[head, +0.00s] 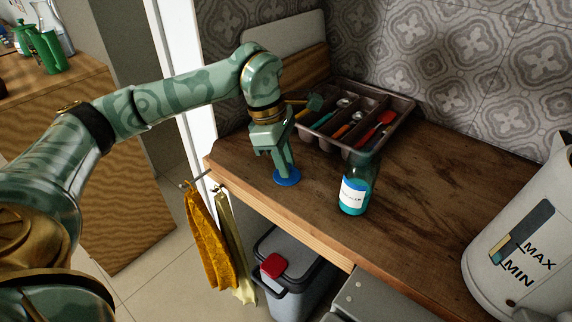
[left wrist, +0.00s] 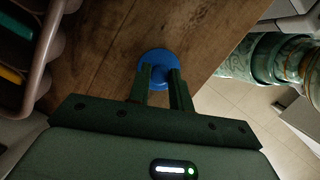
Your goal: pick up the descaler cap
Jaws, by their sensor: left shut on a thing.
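The descaler cap, a round blue disc (head: 288,178), is at the left end of the wooden counter, near its front edge. My left gripper (head: 283,170) points down over it, with its fingers shut on the cap. In the left wrist view the cap (left wrist: 158,62) lies between and beyond the two fingertips (left wrist: 163,77), against the wood. I cannot tell whether it still touches the counter. The descaler bottle (head: 355,187), with teal liquid and a white label, stands upright to the right of the gripper. My right gripper is not in view.
A cutlery tray (head: 398,118) with several utensils sits behind the bottle. A white kettle (head: 525,245) stands at the right. Yellow cloths (head: 208,240) hang below the front edge, beside a grey bin (head: 295,285). The counter's middle (head: 425,190) is clear.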

